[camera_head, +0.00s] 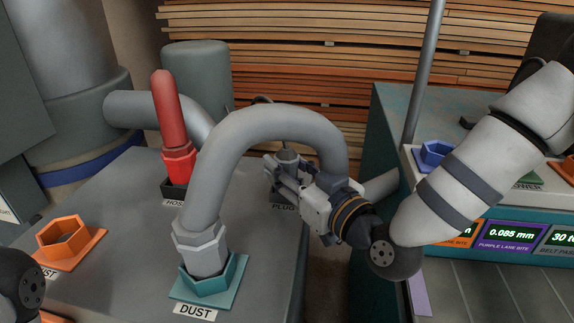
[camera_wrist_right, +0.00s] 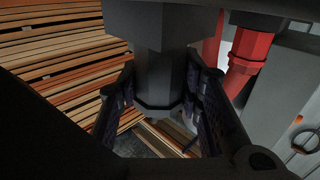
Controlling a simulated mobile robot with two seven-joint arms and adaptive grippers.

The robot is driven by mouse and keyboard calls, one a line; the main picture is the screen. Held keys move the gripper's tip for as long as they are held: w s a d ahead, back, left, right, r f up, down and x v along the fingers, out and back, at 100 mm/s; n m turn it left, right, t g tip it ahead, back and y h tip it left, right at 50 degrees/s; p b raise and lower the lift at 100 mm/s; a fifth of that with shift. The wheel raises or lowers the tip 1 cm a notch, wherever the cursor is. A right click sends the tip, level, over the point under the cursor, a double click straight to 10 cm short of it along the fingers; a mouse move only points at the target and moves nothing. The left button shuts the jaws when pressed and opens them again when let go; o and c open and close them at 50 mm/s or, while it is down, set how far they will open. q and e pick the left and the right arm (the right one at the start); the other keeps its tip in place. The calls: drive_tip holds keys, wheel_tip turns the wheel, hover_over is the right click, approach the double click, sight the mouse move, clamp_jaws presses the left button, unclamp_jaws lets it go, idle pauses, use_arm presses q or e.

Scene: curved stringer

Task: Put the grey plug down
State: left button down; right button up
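The grey plug (camera_head: 288,157) is upright in the head view, above the far right part of the grey bench top by the "PLUG" label (camera_head: 284,206). My right gripper (camera_head: 287,177) reaches it from the right, fingers on both sides. In the right wrist view the dark grey plug (camera_wrist_right: 162,65), with a hexagonal collar, stands between the two fingers (camera_wrist_right: 162,105), which appear closed on it. The plug's lower end and any seat below it are hidden in the head view. My left gripper is out of view; only a dark arm part shows at the lower left.
A thick grey hose (camera_head: 265,122) arches in front of the plug from a teal "DUST" socket (camera_head: 230,275). A red plug (camera_head: 171,120) stands in a black "HOSE" socket. An orange socket (camera_head: 65,240) is empty at left. A teal machine (camera_head: 385,130) stands right.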

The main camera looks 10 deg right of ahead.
drive_tip(key=shift+o, duration=1.3)
drive_tip(key=shift+r, duration=0.1)
drive_tip(key=shift+r, duration=0.25)
use_arm(q)
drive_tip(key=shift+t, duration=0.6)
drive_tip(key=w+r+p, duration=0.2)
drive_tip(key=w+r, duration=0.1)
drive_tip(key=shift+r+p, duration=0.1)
drive_tip(key=shift+p, duration=0.2)
use_arm(e)
drive_tip(key=v, duration=1.2)
drive_tip(key=shift+f, duration=0.15)
